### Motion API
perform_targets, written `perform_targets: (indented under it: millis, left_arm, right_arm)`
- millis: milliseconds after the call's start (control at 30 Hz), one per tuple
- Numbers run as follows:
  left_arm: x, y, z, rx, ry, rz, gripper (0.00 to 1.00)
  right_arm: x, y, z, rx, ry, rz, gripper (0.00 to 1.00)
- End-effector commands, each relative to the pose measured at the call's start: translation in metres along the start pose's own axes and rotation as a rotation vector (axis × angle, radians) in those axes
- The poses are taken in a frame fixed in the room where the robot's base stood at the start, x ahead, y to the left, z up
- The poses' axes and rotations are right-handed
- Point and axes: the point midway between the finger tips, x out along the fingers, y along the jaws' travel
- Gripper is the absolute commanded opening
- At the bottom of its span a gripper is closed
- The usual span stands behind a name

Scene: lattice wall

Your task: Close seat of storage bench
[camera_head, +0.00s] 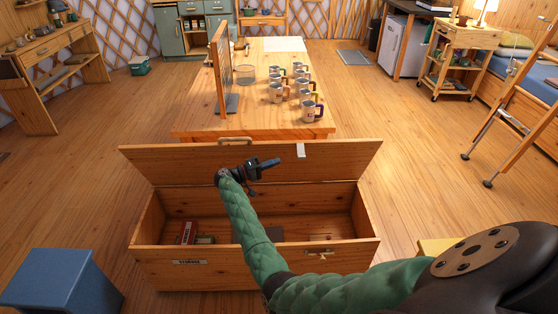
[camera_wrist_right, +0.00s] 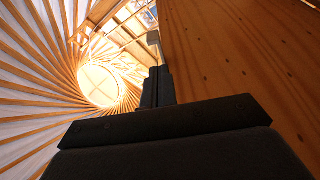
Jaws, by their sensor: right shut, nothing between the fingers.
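The wooden storage bench (camera_head: 225,268) stands right in front of me with its box uncovered. Its seat lid (camera_head: 338,164) is raised and stands up along the back of the box. A pale clasp piece (camera_head: 300,150) shows near the lid's top edge. My right gripper (camera_head: 267,163) is shut and empty, in front of the lid's inner face, above the box. Whether it touches the lid is unclear. In the right wrist view, the shut fingers (camera_wrist_right: 158,87) lie beside a wooden panel (camera_wrist_right: 240,60), which appears to be the lid. My left gripper is not in view.
A red object (camera_head: 187,232) and a dark flat item lie inside the box. Behind the bench, a wooden table (camera_head: 200,123) holds several mugs and an upright lattice panel (camera_head: 222,70). A blue stool (camera_head: 62,282) stands at the front left.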

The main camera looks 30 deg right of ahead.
Motion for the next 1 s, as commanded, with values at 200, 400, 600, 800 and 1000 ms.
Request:
perform_targets:
  millis: [200, 400, 600, 800, 1000]
  left_arm:
    - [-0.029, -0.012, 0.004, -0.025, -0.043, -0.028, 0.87]
    - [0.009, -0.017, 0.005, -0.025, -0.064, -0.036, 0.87]
    - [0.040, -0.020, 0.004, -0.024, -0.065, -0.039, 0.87]
    - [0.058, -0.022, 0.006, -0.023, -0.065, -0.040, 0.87]
    - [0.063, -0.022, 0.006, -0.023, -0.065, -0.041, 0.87]
  right_arm:
    - [0.037, 0.004, -0.001, -0.002, -0.002, 0.001, 0.00]
    - [0.058, 0.003, -0.001, -0.001, -0.002, 0.000, 0.00]
    - [0.076, 0.002, -0.001, -0.001, -0.001, -0.001, 0.00]
    - [0.086, 0.001, 0.000, -0.001, -0.001, -0.001, 0.00]
    - [0.088, 0.000, 0.000, -0.001, -0.001, -0.002, 0.00]
